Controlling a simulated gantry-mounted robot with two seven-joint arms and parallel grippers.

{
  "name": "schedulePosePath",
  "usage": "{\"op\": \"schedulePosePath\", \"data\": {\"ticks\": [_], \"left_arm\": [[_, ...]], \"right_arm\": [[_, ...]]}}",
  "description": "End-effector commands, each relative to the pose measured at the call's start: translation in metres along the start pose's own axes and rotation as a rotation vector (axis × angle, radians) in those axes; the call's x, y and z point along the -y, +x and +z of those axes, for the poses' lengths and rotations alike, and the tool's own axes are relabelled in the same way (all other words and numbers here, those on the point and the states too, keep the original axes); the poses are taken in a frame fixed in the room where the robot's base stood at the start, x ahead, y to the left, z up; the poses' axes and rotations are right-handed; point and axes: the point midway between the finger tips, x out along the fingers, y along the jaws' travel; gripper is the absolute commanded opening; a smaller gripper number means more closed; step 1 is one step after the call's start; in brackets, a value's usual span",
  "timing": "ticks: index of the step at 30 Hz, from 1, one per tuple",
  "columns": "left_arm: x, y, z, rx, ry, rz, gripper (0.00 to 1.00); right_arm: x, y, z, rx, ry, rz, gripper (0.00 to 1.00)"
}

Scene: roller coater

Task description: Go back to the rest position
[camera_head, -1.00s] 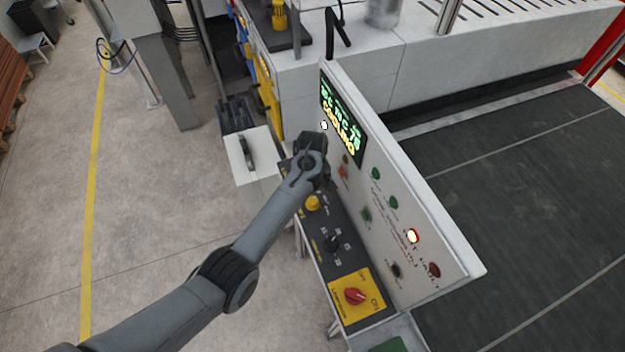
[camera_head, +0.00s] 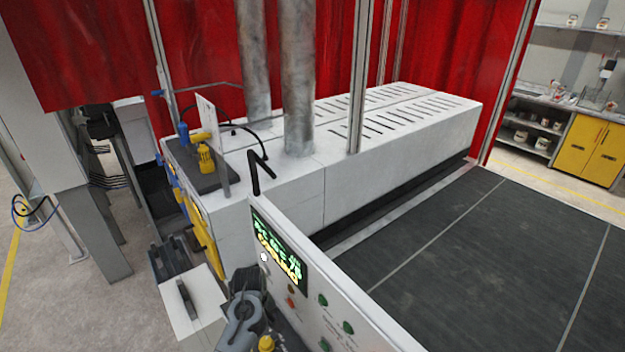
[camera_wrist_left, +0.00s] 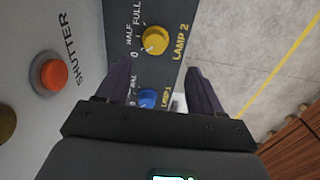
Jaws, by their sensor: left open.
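My left gripper (camera_head: 245,285) is at the control panel (camera_head: 350,318), beside the lower left of its lit display (camera_head: 279,248). In the left wrist view the gripper (camera_wrist_left: 162,75) has its two dark fingers apart with nothing held between them. A blue LAMP 1 knob (camera_wrist_left: 148,98) shows between the fingers, partly hidden by the gripper body. A yellow LAMP 2 knob (camera_wrist_left: 155,40) stands beyond the fingertips. An orange SHUTTER button (camera_wrist_left: 50,74) is to the left. Contact with the panel cannot be told. My right gripper is not in view.
The white oven housing (camera_head: 400,125) and dark conveyor (camera_head: 480,250) lie behind and right of the panel. A white box (camera_head: 192,310) with a dark handle stands left of my gripper. Open floor (camera_head: 70,300) lies further left.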

Motion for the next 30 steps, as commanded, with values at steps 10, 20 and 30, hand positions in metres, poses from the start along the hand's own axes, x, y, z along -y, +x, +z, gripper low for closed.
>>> {"op": "schedulePosePath", "data": {"ticks": [10,20,30], "left_arm": [[0.09,0.05,0.071,-0.077,0.286,0.054,0.67],[0.194,0.024,0.17,-0.204,0.643,0.086,0.67],[0.243,-0.026,0.227,-0.282,0.856,0.098,0.67]], "right_arm": [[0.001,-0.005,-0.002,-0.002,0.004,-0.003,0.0],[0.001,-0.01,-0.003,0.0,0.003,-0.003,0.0],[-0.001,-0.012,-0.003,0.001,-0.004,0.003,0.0]]}}
